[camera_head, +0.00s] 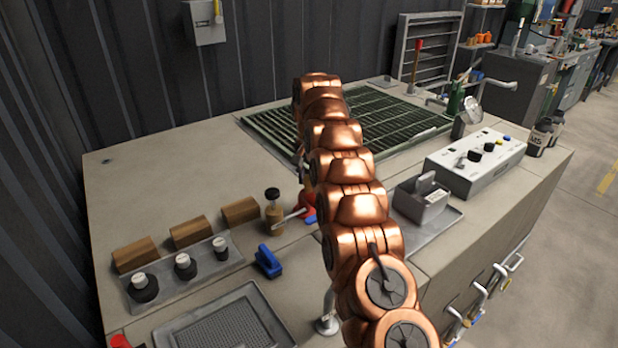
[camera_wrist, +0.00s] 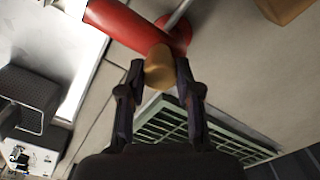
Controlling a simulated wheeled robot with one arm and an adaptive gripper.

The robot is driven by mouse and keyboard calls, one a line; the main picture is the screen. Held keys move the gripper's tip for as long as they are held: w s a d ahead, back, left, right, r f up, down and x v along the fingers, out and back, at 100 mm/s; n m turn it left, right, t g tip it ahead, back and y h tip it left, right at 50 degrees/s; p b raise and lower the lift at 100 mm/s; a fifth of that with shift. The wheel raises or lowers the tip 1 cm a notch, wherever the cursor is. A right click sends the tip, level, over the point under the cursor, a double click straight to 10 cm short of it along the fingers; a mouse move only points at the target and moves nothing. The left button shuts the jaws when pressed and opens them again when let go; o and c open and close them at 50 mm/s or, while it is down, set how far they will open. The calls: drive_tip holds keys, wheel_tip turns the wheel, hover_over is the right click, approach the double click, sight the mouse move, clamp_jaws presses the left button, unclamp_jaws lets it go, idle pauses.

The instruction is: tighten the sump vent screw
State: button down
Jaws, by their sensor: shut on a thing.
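A red pipe fitting (camera_wrist: 128,27) crosses the top of the wrist view, with a brass-coloured knob (camera_wrist: 159,70) on its near end. The knob looks like the sump vent screw, though no label shows. My gripper (camera_wrist: 160,78) is shut on this knob, one dark finger on each side. In the head view, part of a red fitting (camera_head: 308,204) shows left of my copper arm. The arm hides my gripper and the knob there.
A green grating (camera_head: 400,122) lies behind the arm, and also shows in the wrist view (camera_wrist: 165,128). A black-topped brass valve (camera_head: 273,212), wooden blocks (camera_head: 190,231) and a blue-handled part (camera_head: 268,261) stand left. A grey caddy (camera_head: 421,199) and control box (camera_head: 475,163) stand right.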

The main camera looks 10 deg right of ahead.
idle(0.4)
drive_tip(key=c, duration=0.8)
unclamp_jaws()
